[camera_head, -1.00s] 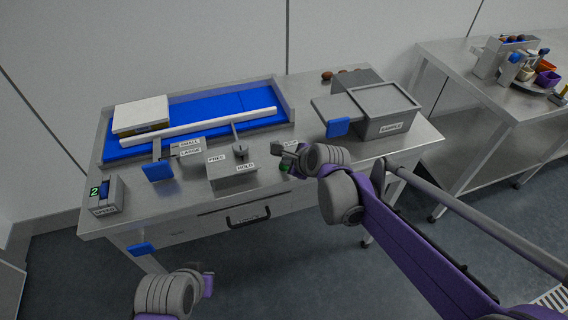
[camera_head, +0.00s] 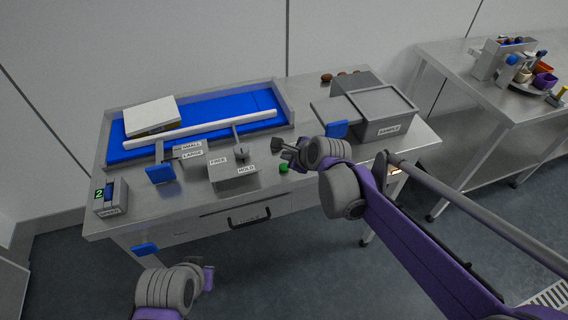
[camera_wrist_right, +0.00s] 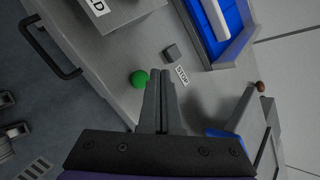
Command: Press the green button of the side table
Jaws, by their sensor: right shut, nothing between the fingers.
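The green button (camera_head: 284,168) is a small round cap near the front edge of the steel side table (camera_head: 330,165), right of the FREE/HOLD box. It also shows in the right wrist view (camera_wrist_right: 139,77). My right gripper (camera_head: 281,146) is shut and empty, a little behind the button in the head view. In the right wrist view, its fingertips (camera_wrist_right: 160,74) appear just beside the button, apart from it in the picture. Whether the button is pressed down cannot be told. My left gripper (camera_head: 208,278) is low in front of the table; its fingers are not clear.
A small grey block (camera_wrist_right: 172,53) and a STOP label (camera_wrist_right: 182,75) lie close to the button. The FREE/HOLD box (camera_head: 232,172) stands left, the grey SAMPLE box (camera_head: 385,112) right.

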